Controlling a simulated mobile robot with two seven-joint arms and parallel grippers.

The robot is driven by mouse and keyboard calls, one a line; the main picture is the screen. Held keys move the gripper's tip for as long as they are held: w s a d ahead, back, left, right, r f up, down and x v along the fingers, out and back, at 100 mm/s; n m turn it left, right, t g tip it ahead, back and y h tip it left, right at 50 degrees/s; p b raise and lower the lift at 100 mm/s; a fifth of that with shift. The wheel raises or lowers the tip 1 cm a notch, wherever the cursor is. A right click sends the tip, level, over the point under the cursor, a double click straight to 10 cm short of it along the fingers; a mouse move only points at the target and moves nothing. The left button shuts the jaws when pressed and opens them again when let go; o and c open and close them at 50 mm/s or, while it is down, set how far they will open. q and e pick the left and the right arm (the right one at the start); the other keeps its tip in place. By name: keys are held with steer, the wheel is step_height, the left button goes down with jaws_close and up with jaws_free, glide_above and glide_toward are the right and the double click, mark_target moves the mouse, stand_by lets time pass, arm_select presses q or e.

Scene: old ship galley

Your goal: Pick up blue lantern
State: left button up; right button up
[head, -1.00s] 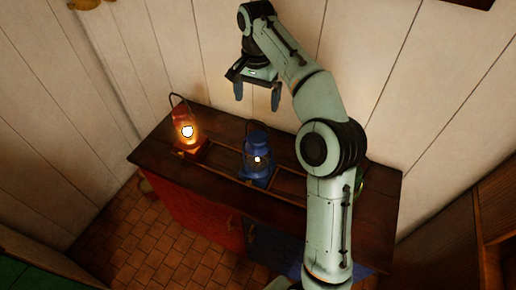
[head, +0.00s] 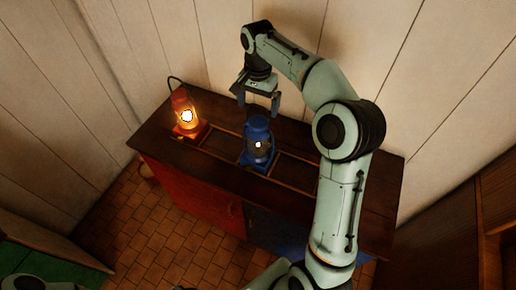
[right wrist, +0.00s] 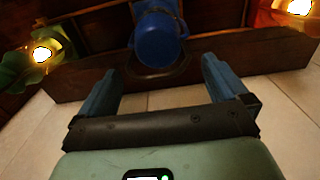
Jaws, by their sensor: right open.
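The blue lantern (head: 257,152) stands upright on the dark wooden cabinet top, its small light glowing. My right gripper (head: 258,108) is open, pointing down, with its fingertips near the lantern's top in the head view. In the right wrist view the blue lantern (right wrist: 157,40) shows centrally, just beyond and between the two open blue fingers (right wrist: 161,68). Its dark wire handle loops toward the gap. The jaws hold nothing, and I see no clear contact. My left gripper is not in view.
A lit red lantern (head: 188,120) stands left of the blue one. A green lantern (right wrist: 38,62) shows in the right wrist view; my arm hides it from the head. The cabinet top (head: 222,128) has framed recesses. The plank wall (head: 180,50) is close behind.

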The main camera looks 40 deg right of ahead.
mark_target(258, 121)
steer(key=f, duration=0.4)
steer(key=shift+s, duration=0.35)
steer(key=shift+w+r, duration=0.1)
steer(key=shift+a, duration=0.1)
steer(key=c, duration=1.5)
steer(key=shift+w+r, duration=0.1)
steer(key=c, duration=0.3)
